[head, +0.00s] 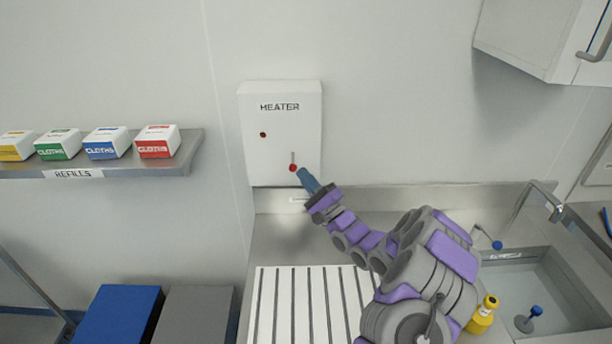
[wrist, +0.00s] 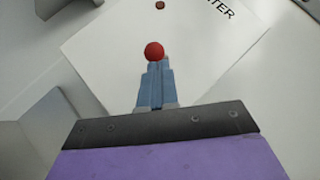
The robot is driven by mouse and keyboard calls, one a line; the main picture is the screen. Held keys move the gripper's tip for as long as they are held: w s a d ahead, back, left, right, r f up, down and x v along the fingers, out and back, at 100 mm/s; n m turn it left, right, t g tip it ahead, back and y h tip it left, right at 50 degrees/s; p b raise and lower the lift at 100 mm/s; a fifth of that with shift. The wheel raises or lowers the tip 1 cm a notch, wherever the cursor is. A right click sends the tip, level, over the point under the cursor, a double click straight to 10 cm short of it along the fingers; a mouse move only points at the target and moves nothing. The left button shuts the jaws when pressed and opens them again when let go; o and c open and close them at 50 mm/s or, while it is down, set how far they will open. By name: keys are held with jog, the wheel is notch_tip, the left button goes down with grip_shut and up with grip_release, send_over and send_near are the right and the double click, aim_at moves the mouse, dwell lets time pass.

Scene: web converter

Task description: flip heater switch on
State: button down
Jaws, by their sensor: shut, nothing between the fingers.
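The white heater box (head: 279,112), labelled HEATER, is fixed to the wall above the metal counter. Its switch is a lever with a red knob (head: 293,168) at the lower end of a short vertical slot. A small dark brownish-orange lamp (head: 263,135) sits at the upper left of the box. My gripper (head: 302,174) is shut, with its blue fingertips right by the knob on its lower right. In the wrist view the red knob (wrist: 154,51) appears just beyond the closed fingertips (wrist: 157,68). I cannot tell whether they touch. The heater box (wrist: 190,45) fills the background there, tilted.
A ribbed white draining board (head: 310,300) lies on the counter below. A shelf (head: 180,160) with several cloth boxes is at left. A sink (head: 550,285) and yellow bottle (head: 483,313) are at right. A wall cabinet (head: 535,35) hangs at upper right.

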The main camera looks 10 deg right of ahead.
jog(key=shift+r+p, duration=0.25)
jog(key=shift+p, duration=0.1)
jog(key=r+m+g+h+p, duration=0.1)
jog(key=m+p, duration=0.1)
jog(key=p, duration=0.2)
jog(key=r+m+g+h+p, duration=0.1)
jog(key=r+m+h+p, duration=0.1)
jog(key=p, duration=0.2)
jog(key=s+r+m+g+h+p, duration=0.1)
jog(key=m+g+h+p, duration=0.1)
jog(key=p, duration=0.3)
jog(key=shift+a+r, duration=0.1)
jog(key=shift+r, duration=0.05)
jog(key=p+v, duration=0.2)
jog(key=v, duration=1.5)
jog(key=shift+s+r, duration=0.15)
